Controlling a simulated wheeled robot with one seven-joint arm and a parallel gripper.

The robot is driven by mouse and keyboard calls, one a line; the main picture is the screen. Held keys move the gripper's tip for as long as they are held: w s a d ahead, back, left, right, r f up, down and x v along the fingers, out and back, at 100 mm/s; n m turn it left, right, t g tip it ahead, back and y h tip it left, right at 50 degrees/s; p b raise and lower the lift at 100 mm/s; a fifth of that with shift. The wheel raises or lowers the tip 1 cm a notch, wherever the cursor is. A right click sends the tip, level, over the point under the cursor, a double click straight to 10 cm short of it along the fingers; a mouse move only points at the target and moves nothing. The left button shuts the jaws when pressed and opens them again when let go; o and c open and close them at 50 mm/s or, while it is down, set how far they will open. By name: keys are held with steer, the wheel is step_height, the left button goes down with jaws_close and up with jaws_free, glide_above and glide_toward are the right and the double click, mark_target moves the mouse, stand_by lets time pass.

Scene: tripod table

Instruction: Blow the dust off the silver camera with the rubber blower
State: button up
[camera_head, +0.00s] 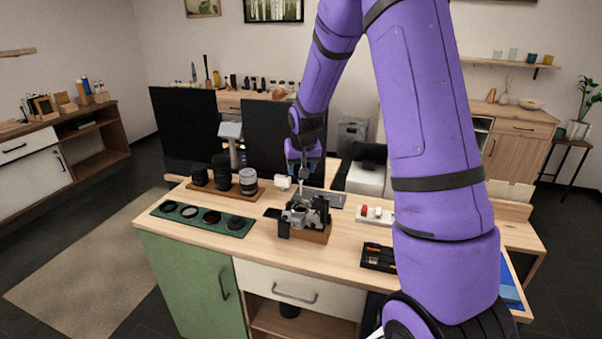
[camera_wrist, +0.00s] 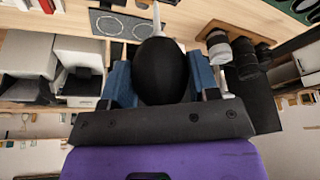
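The silver camera (camera_head: 300,215), silver and black, sits on a small wooden block (camera_head: 318,236) near the middle of the desk. My gripper (camera_head: 304,158) is above and just behind it. In the wrist view my gripper (camera_wrist: 160,78) has its blue fingers on both sides of the black bulb of the rubber blower (camera_wrist: 162,70). The blower's pale nozzle runs off the top edge of that view. In the head view the nozzle points down toward the camera; the gap between them is hard to judge. The camera does not show in the wrist view.
Several lenses stand on a wooden board (camera_head: 216,190) at the left. A green mat (camera_head: 175,217) with round filters lies in front of them. A black tray (camera_head: 378,257) lies at the right, beside my arm.

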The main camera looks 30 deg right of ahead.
steer(key=shift+r, duration=1.65)
steer(key=shift+s+d, duration=0.1)
steer(key=s+d, duration=0.4)
steer(key=s, duration=0.1)
steer(key=shift+s, duration=0.2)
